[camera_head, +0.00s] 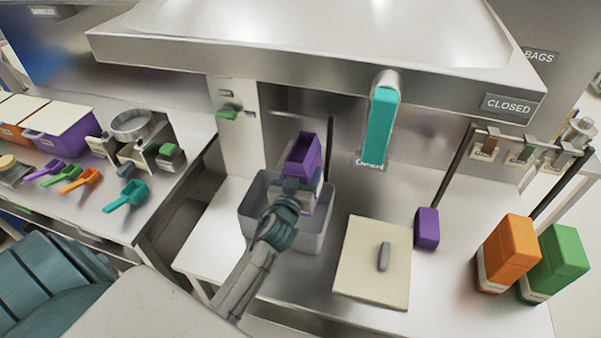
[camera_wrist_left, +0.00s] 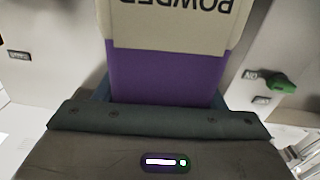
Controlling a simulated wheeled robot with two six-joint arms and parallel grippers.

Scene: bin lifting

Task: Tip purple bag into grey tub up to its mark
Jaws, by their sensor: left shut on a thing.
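The purple bag (camera_head: 303,155) is over the grey tub (camera_head: 318,243), with a dark opening showing at its top. It looks roughly upright or only slightly tilted. My left gripper (camera_head: 297,190) is shut on the bag. In the left wrist view the purple bag (camera_wrist_left: 165,75) fills the middle, its pale label reading POWDER upside down. The tub stands on the steel bench, its near wall partly behind my arm. I cannot make out the tub's mark or its contents. My right gripper is not in view.
A cream lid (camera_head: 360,285) with a grey handle lies right of the tub, beside a small purple block (camera_head: 427,229). Orange (camera_head: 508,250) and green (camera_head: 555,262) bags stand farther right. A steel hood (camera_head: 300,75) with a teal handle (camera_head: 380,125) overhangs the bench. Coloured scoops (camera_head: 127,196) lie left.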

